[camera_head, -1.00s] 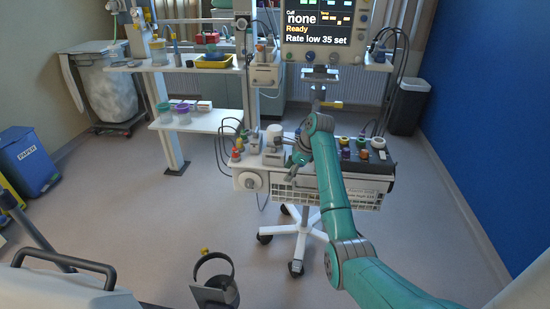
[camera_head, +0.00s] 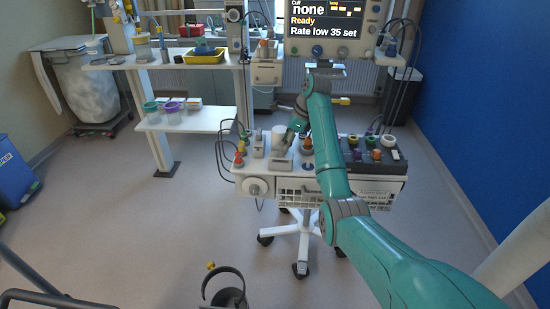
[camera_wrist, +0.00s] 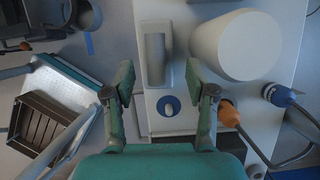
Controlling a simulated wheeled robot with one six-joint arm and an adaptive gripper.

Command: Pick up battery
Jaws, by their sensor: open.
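No thing is clearly marked as the battery. A grey upright block on a pale base (camera_wrist: 155,58) lies straight ahead between my fingertips in the wrist view; it may be the battery, but I cannot tell. My gripper (camera_wrist: 160,76) is open, one finger to each side of the block's near end, with nothing held. Contact cannot be made out. In the head view my gripper (camera_head: 284,148) is over the left part of the wheeled cart's top (camera_head: 330,172), and the arm's end partly hides what is under it. A blue knob (camera_wrist: 168,106) shows between the fingers, nearer my palm.
A white cylinder (camera_wrist: 235,45) stands close to the right finger. An orange plug (camera_wrist: 229,113) and a blue plug (camera_wrist: 280,94) with cables are on the right. A brown slatted tray (camera_wrist: 45,118) is at left. The monitor (camera_head: 324,20) is above the cart.

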